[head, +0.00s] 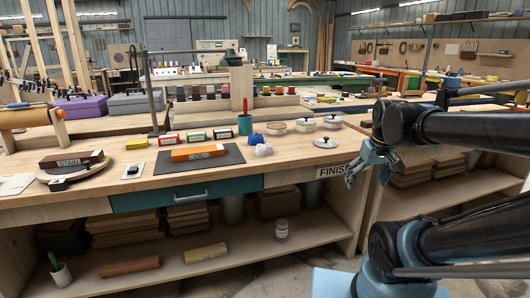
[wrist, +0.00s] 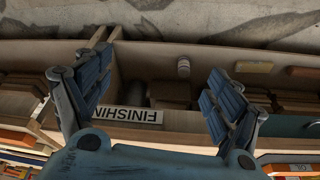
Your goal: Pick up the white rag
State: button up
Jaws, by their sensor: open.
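A small white crumpled rag (head: 264,150) lies on the wooden workbench top in the head view. A blue crumpled rag (head: 256,140) sits just behind it, close against it. My gripper (head: 362,168) is in front of the bench's right end, to the right of the white rag and well apart from it. In the wrist view my gripper (wrist: 155,98) has its two fingers spread wide with nothing between them. I cannot make out the white rag in the wrist view.
Beside the rags are a green cup with a tool (head: 244,124), round tins (head: 304,125) and a lidded dish (head: 325,142). A dark mat (head: 226,156) with an orange block lies to the left. The bench's front edge carries a FINISHING sign (head: 334,170).

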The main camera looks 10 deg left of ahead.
jog(key=w+a+r+n+y, duration=0.1)
jog(key=w+a+r+n, duration=0.1)
jog(key=w+a+r, duration=0.3)
jog(key=w+a+r+n+y, duration=0.1)
jog(key=w+a+r+n, duration=0.2)
jog(key=a, duration=0.5)
jog(key=n+t+y, duration=0.1)
jog(key=n+y, duration=0.1)
jog(key=n, duration=0.2)
send_near(265, 145)
jog(key=x, duration=0.5)
jog(key=shift+s+a, duration=0.25)
jog(key=shift+w+d+x, duration=0.15)
jog(key=shift+x, duration=0.75)
jog(key=shift+w+d+x, duration=0.1)
jog(key=shift+w+x, duration=0.05)
jog(key=shift+x, duration=1.6)
jog(key=c, duration=1.1)
